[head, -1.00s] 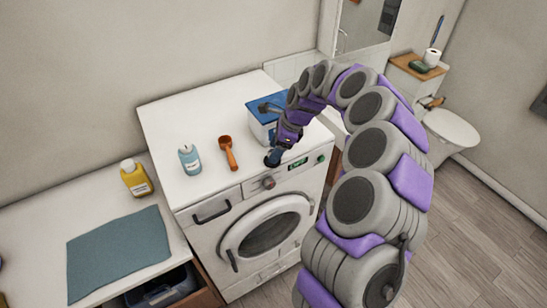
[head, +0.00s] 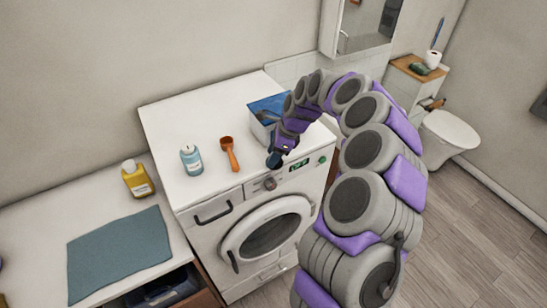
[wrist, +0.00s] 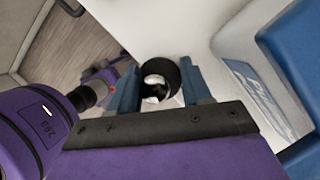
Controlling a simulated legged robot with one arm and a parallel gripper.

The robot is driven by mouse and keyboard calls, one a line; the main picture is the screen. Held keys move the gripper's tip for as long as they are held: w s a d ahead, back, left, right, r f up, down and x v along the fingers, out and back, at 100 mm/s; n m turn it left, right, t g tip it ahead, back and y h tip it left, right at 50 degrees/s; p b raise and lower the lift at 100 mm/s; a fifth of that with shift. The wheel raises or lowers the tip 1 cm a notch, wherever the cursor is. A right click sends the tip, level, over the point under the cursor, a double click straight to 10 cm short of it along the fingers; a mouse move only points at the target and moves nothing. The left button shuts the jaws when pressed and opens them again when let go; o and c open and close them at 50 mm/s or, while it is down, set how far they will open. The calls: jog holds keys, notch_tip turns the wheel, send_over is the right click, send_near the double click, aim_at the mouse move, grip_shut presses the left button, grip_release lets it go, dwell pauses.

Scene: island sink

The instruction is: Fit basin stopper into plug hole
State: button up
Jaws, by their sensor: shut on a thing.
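My gripper (head: 275,159) is over the front edge of the white washing machine's top, above its control panel. In the wrist view its two blue fingers (wrist: 161,84) are shut on a black, round, ring-like piece (wrist: 162,67), which looks like the stopper. Its open, hollow-looking end faces the camera. In the head view the piece is a small dark shape at the fingertips, too small to make out. The plug hole and the basin cannot be made out in either view.
A blue-and-white box (head: 262,128) stands close behind my gripper. An orange scoop (head: 229,152) and a light-blue bottle (head: 191,160) are on the washing machine (head: 172,122). A toilet (head: 452,130) stands right.

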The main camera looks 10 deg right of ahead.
jog(key=shift+r, duration=0.1)
jog(key=shift+d+r, duration=0.1)
jog(key=shift+r, duration=1.4)
jog(key=shift+s+r, duration=0.15)
jog(key=shift+r, duration=0.1)
jog(key=s+d+r, duration=0.1)
jog(key=s+d, duration=0.3)
jog(key=s, duration=1.1)
jog(key=shift+s+b, duration=0.15)
jog(key=shift+b, duration=0.3)
